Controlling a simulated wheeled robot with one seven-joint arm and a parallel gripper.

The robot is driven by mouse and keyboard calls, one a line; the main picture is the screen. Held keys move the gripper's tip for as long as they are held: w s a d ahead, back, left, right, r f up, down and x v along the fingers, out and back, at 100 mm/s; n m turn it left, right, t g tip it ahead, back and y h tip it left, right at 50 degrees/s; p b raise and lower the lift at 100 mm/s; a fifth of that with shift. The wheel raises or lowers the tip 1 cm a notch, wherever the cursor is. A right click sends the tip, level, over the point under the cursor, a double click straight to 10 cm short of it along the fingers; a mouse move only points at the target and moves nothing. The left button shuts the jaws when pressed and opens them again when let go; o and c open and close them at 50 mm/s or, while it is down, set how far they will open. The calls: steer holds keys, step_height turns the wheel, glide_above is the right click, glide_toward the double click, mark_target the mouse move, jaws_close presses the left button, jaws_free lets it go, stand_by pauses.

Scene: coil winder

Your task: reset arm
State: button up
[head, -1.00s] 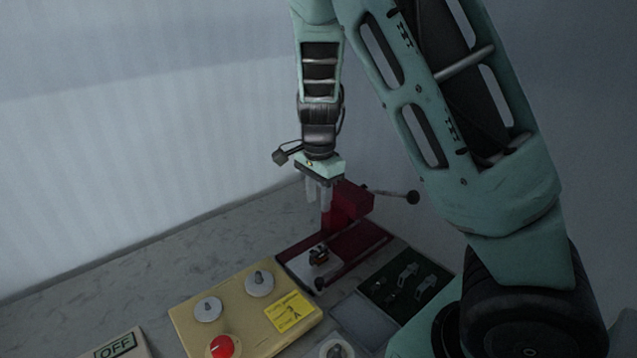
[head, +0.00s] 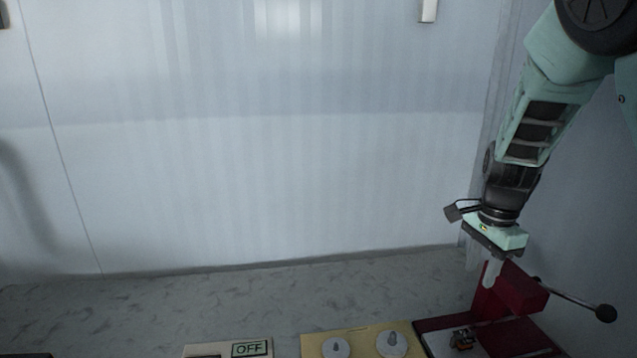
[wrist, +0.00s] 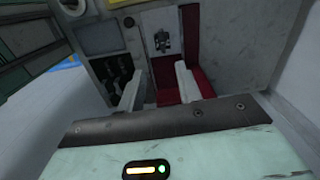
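My gripper (head: 492,270) points down just left of the dark red press-like machine (head: 517,290) at the right of the head view. In the wrist view its two pale fingers (wrist: 160,88) stand apart with nothing between them, so it is open and empty. The machine's red base and upright show past the fingers in the wrist view (wrist: 196,55). A small coil-like part (head: 462,338) sits on the machine's base, below my gripper; it also shows in the wrist view (wrist: 162,40).
The lever ball (head: 605,313) sticks out right of the machine. A yellow panel (head: 365,336) with two pale knobs and an OFF sign (head: 249,349) lie along the bottom edge. A dark tray (wrist: 112,78) lies beside the machine. The grey bench behind is bare up to the wall.

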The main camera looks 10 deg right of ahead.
steer(key=s+a+r+n+g+y, duration=0.1)
steer(key=s+a+n, duration=0.45)
steer(key=a, duration=0.25)
steer(key=s+a+r+n+y, duration=0.1)
steer(key=s+a+n, duration=0.3)
steer(key=a+n, duration=0.3)
steer(key=s+a+r+n, duration=0.1)
steer(key=s+a+n, duration=0.3)
steer(key=s+n, duration=0.2)
steer(key=s+a+n+t+h, duration=0.1)
steer(key=s+a+n, duration=0.3)
steer(key=s+n, duration=0.2)
steer(key=shift+s+r+h, duration=0.3)
steer(key=shift+s+r, duration=0.1)
steer(key=shift+s, duration=0.8)
